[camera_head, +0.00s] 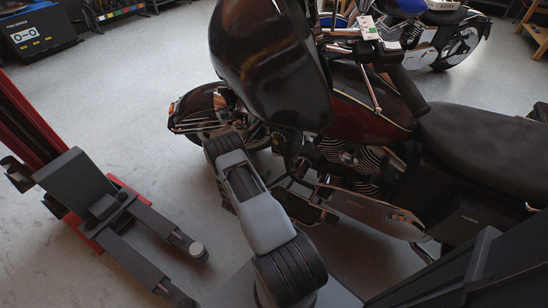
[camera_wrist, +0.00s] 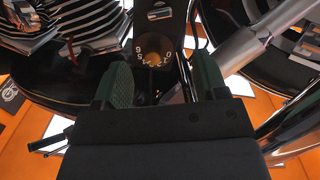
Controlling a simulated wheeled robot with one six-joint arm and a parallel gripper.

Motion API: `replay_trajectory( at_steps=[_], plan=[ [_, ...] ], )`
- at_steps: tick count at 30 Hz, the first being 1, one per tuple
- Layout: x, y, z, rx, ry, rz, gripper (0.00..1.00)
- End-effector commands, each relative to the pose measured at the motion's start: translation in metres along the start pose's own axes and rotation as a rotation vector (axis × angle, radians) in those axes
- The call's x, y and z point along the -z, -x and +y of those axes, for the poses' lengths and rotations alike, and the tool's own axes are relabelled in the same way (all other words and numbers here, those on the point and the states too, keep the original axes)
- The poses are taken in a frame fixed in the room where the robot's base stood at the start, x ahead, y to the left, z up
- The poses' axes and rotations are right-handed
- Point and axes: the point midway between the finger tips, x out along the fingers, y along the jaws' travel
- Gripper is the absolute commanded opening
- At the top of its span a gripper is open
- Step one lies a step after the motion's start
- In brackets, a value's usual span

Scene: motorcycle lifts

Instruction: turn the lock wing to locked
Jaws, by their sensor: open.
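I cannot tell how far the fingertips are from the lock. In the camera_head view the lock and gripper cannot be made out beside the dark motorcycle (camera_head: 352,105).
Chrome pipes (camera_wrist: 250,42) and ribbed engine parts (camera_wrist: 92,20) crowd both sides of the lock. A black and red lift (camera_head: 80,190) stands at the left of the camera_head view. Open grey floor (camera_head: 125,95) lies behind it. Another motorcycle (camera_head: 455,45) stands at the back right.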

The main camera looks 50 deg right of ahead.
Motion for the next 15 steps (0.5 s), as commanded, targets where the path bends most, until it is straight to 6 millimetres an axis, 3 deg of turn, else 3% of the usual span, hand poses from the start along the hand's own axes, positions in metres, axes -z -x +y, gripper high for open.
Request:
replay_trajectory(
  at_steps=[9,15],
  plan=[
    [-0.002,-0.063,0.001,-0.003,-0.003,-0.002,0.66],
    [-0.002,-0.093,0.0,-0.001,-0.001,-0.003,0.66]
  ],
)
